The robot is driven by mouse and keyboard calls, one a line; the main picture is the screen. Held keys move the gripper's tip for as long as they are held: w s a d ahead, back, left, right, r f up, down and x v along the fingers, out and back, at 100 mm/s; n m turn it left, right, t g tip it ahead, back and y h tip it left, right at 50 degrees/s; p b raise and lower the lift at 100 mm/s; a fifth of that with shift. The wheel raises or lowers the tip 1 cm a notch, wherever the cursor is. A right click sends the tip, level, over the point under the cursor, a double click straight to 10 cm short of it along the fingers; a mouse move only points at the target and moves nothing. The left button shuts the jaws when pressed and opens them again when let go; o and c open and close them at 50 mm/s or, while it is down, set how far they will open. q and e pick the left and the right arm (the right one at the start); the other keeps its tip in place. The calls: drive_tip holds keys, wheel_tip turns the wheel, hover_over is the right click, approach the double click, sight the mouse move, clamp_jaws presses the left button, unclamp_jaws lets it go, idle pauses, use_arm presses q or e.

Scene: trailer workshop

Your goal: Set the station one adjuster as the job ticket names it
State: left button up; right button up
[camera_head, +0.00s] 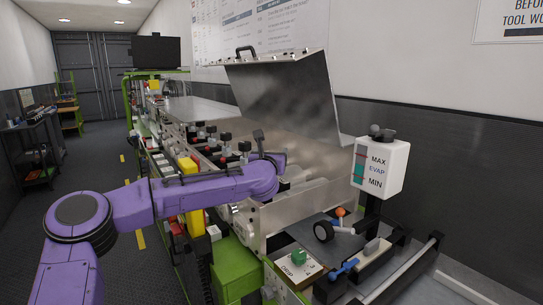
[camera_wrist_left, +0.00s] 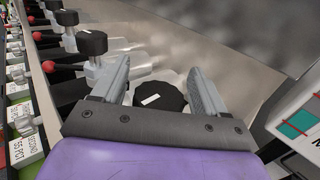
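My left gripper (camera_head: 264,155) is over the near end of the machine, beside the raised steel lid. In the left wrist view its two fingers (camera_wrist_left: 160,82) are spread apart. A round black knob (camera_wrist_left: 161,93) with a white mark shows between them, with a visible gap to the fingers. I cannot tell how near the fingertips are to it in depth. More black adjuster knobs (camera_wrist_left: 92,42) with red-ball levers (camera_wrist_left: 48,66) stand in a row to the left; they also show in the head view (camera_head: 224,137). I cannot tell which adjuster is station one. No readable job ticket shows. My right gripper is out of view.
The open steel lid (camera_head: 285,95) rises behind the gripper. A white MAX/EVAP/MIN gauge box (camera_head: 381,167) stands right of it. The aisle floor (camera_head: 100,165) at left is clear.

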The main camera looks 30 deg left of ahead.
use_arm(q)
drive_tip(key=shift+s+d+f, duration=0.1)
drive_tip(key=shift+s, duration=0.1)
drive_tip(key=b+v, duration=0.4)
drive_tip(key=v, duration=0.6)
